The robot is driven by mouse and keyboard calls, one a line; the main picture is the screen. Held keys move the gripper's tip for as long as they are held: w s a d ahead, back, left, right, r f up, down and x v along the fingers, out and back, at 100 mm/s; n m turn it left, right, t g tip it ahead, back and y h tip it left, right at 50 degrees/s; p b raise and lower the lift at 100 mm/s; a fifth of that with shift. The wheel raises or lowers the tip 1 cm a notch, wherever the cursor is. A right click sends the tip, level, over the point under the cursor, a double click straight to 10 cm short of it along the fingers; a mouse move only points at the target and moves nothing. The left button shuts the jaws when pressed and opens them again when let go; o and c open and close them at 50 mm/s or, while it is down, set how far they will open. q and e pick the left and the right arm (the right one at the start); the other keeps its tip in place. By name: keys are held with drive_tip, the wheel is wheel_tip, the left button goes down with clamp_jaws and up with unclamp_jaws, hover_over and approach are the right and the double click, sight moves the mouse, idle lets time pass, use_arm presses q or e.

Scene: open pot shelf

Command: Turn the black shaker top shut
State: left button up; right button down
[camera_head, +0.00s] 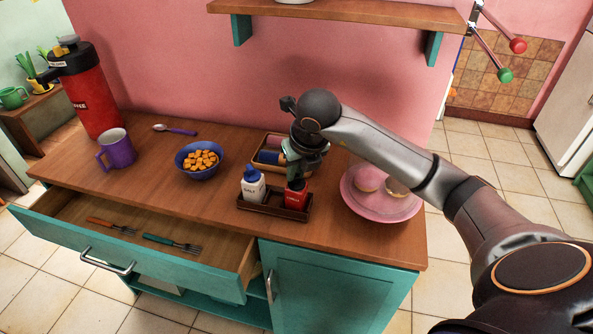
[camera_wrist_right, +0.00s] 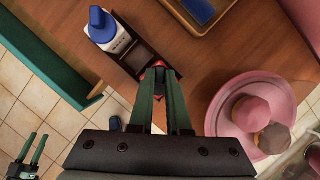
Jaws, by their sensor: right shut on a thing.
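The red shaker (camera_head: 296,197) stands upright in the right part of a small dark wooden tray (camera_head: 268,208). My right gripper (camera_head: 297,176) comes down over it from above and is shut on its top. The gripper hides the black top in the head view. In the right wrist view the green fingers (camera_wrist_right: 160,75) close together over the shaker, and only a little red (camera_wrist_right: 159,63) shows between their tips. My left gripper (camera_wrist_right: 34,148) shows at the lower left of the right wrist view, away from the shaker, with its fingers apart and empty.
A white salt shaker with a blue top (camera_head: 252,184) shares the tray. A pink plate with buns (camera_head: 378,210) is close on the right. A wooden tray with rolled cloths (camera_head: 262,164) is behind. A blue bowl (camera_head: 198,174) is left. The drawer (camera_head: 150,262) is open.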

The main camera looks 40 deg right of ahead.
drive_tip(key=c, duration=0.9)
unclamp_jaws()
drive_tip(key=shift+o, duration=0.2)
drive_tip(key=shift+r, duration=0.1)
drive_tip(key=v, duration=1.2)
drive_tip(key=shift+r, duration=0.2)
drive_tip(key=shift+s+a+f, duration=0.1)
drive_tip(key=shift+a, duration=0.05)
